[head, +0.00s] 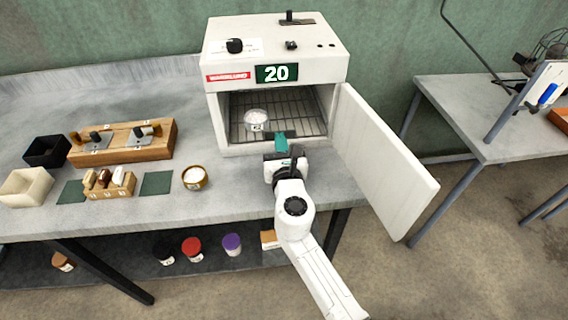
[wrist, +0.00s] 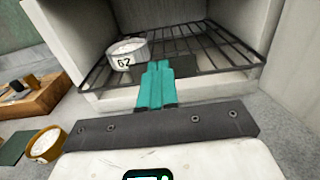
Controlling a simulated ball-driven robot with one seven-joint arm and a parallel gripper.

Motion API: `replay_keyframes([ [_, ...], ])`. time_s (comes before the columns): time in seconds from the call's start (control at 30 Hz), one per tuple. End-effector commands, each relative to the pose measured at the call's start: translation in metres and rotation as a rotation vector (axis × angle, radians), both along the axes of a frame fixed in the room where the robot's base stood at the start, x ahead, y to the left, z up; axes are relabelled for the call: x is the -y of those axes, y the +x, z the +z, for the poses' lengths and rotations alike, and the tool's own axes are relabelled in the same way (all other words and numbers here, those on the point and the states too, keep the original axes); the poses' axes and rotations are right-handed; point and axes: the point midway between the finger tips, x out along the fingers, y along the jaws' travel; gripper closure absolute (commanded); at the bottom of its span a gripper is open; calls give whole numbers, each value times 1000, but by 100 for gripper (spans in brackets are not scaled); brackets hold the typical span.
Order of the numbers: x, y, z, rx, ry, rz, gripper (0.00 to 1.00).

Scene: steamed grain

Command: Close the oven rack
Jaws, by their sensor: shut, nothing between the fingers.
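The white oven (head: 276,80) stands on the grey bench with its door (head: 388,165) swung open to the right. The wire oven rack (head: 296,114) is inside the chamber; in the wrist view its front bar (wrist: 215,72) lies near the chamber's front edge. A small white dish marked 62 (wrist: 127,53) sits on the rack's left part, also seen in the head view (head: 256,121). My gripper (head: 281,142) is shut and empty. Its teal fingers (wrist: 157,72) are at the rack's front, overlapping a dark plate there; I cannot tell if they touch.
On the bench to the left are a wooden block with metal fittings (head: 122,141), a small jar of white content (head: 195,177), a black box (head: 47,150) and a cream box (head: 27,187). The open door stands close to the right of my arm.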

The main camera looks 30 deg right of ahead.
Motion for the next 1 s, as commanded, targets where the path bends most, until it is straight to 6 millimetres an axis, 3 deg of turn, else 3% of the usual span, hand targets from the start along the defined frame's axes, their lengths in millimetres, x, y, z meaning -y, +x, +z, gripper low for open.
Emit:
replay_keyframes([
  [0.2, 13, 39, -2, 2, 2, -1, 100],
  [0.4, 19, 58, -1, 0, 0, -1, 100],
  [1.0, 21, 66, 2, 2, -1, 3, 100],
])
